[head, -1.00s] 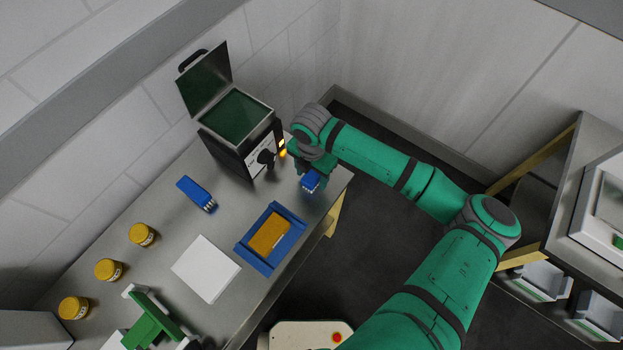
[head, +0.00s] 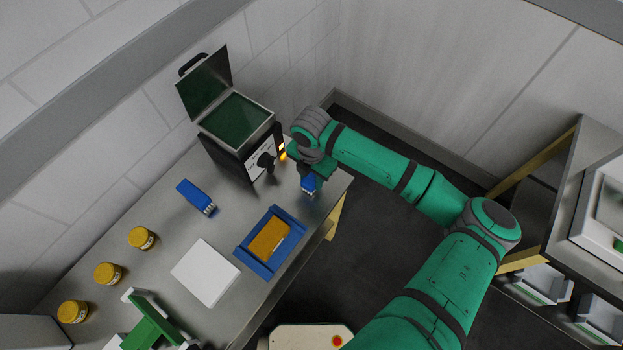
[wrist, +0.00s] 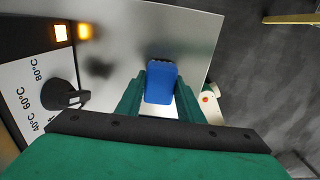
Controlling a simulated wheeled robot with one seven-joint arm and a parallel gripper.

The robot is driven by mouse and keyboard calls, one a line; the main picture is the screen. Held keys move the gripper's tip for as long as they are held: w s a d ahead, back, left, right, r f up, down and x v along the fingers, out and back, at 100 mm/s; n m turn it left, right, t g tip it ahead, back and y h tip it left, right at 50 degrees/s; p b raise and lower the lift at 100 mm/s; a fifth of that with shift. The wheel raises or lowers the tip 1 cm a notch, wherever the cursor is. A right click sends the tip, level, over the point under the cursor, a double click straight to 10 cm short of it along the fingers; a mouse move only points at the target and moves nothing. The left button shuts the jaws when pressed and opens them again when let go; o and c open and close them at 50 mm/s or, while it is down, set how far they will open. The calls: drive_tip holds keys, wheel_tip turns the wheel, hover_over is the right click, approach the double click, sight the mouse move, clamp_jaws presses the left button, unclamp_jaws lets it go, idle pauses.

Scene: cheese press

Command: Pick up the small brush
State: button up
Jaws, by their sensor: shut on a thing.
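A blue brush (head: 309,183) is between the fingers of my gripper (head: 310,174), at the right end of the metal table. In the wrist view the brush (wrist: 161,83) lies between the two green fingers of my gripper (wrist: 160,95), which is shut on it. I cannot tell whether the brush touches the table.
The black heater box (head: 242,142) with its lid open stands close left of my gripper; its knob (wrist: 62,95) shows in the wrist view. A blue tray (head: 245,262) holds a yellow block. A white board (head: 205,271) and yellow jars (head: 142,238) stand further left.

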drive_tip(key=s+a+r, duration=0.3)
drive_tip(key=s+r, duration=0.9)
drive_tip(key=s, duration=0.1)
drive_tip(key=shift+s, duration=0.35)
drive_tip(key=shift+o, duration=0.7)
idle(1.1)
